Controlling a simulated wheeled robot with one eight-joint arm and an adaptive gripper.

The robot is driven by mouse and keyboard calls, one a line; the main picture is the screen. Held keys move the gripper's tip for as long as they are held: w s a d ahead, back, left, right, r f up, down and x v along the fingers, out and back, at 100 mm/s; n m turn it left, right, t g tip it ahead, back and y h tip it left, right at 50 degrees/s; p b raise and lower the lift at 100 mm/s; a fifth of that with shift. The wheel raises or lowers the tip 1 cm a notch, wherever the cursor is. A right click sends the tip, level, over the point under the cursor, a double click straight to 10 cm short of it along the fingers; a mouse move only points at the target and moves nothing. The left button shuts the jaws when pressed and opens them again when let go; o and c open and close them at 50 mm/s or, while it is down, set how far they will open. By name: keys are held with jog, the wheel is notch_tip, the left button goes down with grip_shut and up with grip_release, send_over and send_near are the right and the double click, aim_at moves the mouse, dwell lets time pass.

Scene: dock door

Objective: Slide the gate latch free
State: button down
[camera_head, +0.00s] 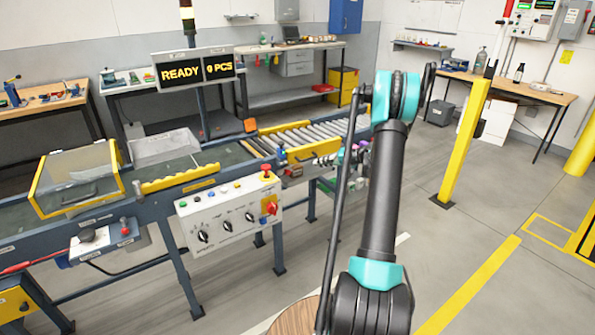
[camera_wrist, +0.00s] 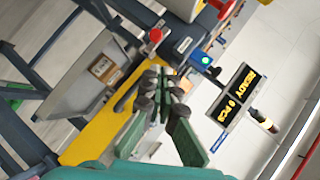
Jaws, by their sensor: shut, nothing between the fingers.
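I cannot clearly pick out the gate latch in either view. In the head view, a yellow side plate (camera_head: 313,150) stands at the near edge of the roller conveyor, with a small blue part (camera_head: 281,155) at its left end. In the wrist view, my gripper (camera_wrist: 162,85) is shut and empty, its dark fingertips close together. Behind the fingers in that view lies a long yellow plate (camera_wrist: 92,136); I cannot tell whether they touch anything. A red knob (camera_wrist: 155,36) shows beyond the fingertips.
A sign (camera_head: 195,70) reads READY 0 PCS. A yellow post (camera_head: 462,140) stands to the right; the floor between is clear.

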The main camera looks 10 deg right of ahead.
jog(key=shift+w+d+f+t+y, duration=0.2)
jog(key=shift+w+d+f, duration=0.25)
jog(key=shift+d, duration=0.2)
jog(key=shift+w+d+f+t+y, duration=0.1)
jog(key=shift+w+d+f+y, duration=0.15)
jog(key=shift+w+d, duration=0.3)
jog(key=shift+s, duration=0.1)
send_near(286, 171)
jog(key=shift+w+a+f, duration=0.35)
jog(key=shift+w+a, duration=0.1)
jog(key=shift+w, duration=0.3)
jog(key=shift+w+a+f, duration=0.35)
jog(key=shift+w+a, duration=0.1)
jog(key=shift+w, duration=0.35)
jog(key=shift+w+a+f, duration=0.35)
jog(key=shift+w+a, duration=0.05)
jog(key=shift+w, duration=0.35)
jog(key=a, duration=0.1)
jog(key=s+a, duration=0.1)
jog(key=a, duration=0.1)
jog(key=shift+s, duration=0.2)
